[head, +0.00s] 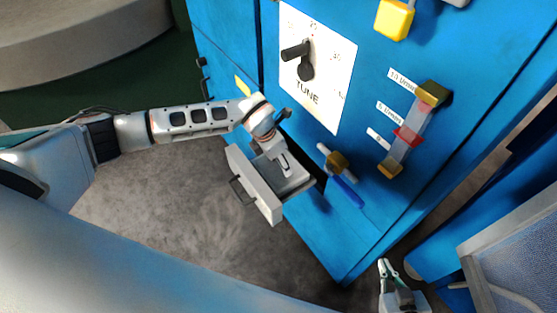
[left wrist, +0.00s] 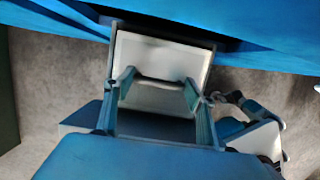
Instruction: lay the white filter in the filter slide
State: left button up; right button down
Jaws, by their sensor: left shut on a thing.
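The filter slide (head: 262,205) is pulled out of the blue machine like a drawer, its tray (head: 299,184) open at the top. In the left wrist view the tray's pale floor (left wrist: 160,52) lies beyond my fingertips. My left gripper (head: 283,170) points down into the tray and is shut on the white filter (left wrist: 162,97), a pale flat piece between the two fingers. Most of the filter is hidden by my gripper in the head view. Whether it touches the tray floor I cannot tell. My right gripper (head: 387,269) is low at the right, its fingers apart and empty.
The blue machine front carries a TUNE dial (head: 305,62), a clear slider column (head: 408,130) and a brass-coloured knob (head: 337,162) just right of the slide. The slide's dark handle (head: 240,190) sticks out at its front. Grey floor is free below the slide.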

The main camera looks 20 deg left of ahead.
aim_at(271, 172)
pick_arm(q)
jog(key=shift+f, duration=0.4)
pick_arm(e)
jog(key=shift+f, duration=0.3)
pick_arm(q)
jog(key=shift+f, duration=0.2)
pick_arm(e)
jog(key=shift+s+f, duration=0.15)
jog(key=shift+f, duration=0.05)
pick_arm(q)
jog(key=o, duration=1.7)
jog(key=shift+r, duration=0.3)
jog(key=v, duration=1.2)
jog(key=shift+r, duration=0.35)
pick_arm(e)
jog(key=shift+r, duration=0.4)
pick_arm(q)
jog(key=shift+d, duration=0.1)
